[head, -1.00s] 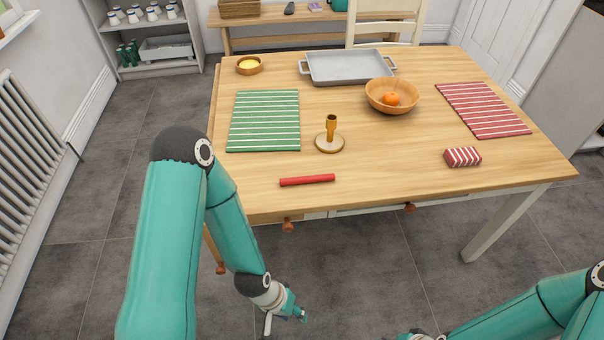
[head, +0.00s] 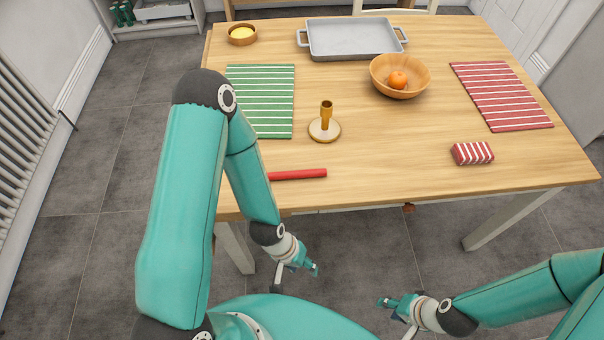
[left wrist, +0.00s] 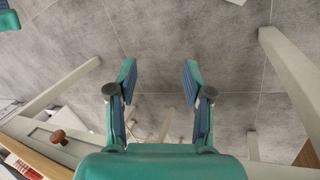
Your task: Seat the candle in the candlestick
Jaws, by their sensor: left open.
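The red candle (head: 300,174) lies on its side near the table's front edge. Its left end is hidden behind my left arm. The candlestick (head: 325,120) stands upright behind the candle, a brass-coloured holder on a round base, with nothing in its top. My left gripper (head: 297,278) is open and empty in front of the table, below its top and apart from the candle. In the left wrist view its two fingers (left wrist: 159,75) are spread over bare floor. My right gripper (head: 396,318) looks open and empty, further right in front of the table.
A green striped mat (head: 262,100) lies left of the candlestick. A wooden bowl with an orange (head: 397,80), a grey tray (head: 352,55), a red striped mat (head: 500,95) and a red striped bundle (head: 472,153) are also on the table (head: 400,140). The wood around the candlestick is mostly clear.

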